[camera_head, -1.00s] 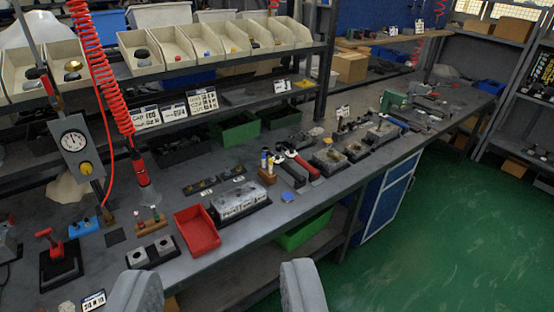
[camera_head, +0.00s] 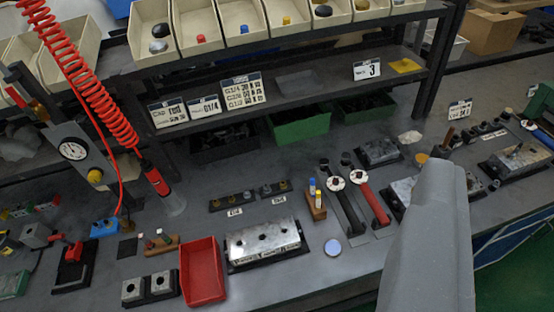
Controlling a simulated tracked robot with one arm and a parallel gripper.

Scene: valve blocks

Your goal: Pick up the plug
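I cannot tell which part is the plug. A wooden block (camera_head: 161,246) holds small parts with white and red tops. A silver block (camera_head: 263,242) with round holes in its top stands on a black base. Of my gripper, one large grey finger-like part (camera_head: 430,240) shows at the lower right, in front of the bench. The other finger is not in view, so the opening cannot be judged. Nothing held is visible.
A red tray (camera_head: 203,272) stands left of the silver block. Two torque-style tools, one black-handled (camera_head: 347,208) and one red-handled (camera_head: 374,205), lie to its right. A red coiled hose (camera_head: 88,75) hangs at the left. Shelf bins (camera_head: 197,60) line the back. Bare bench surrounds a blue-white disc (camera_head: 333,248).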

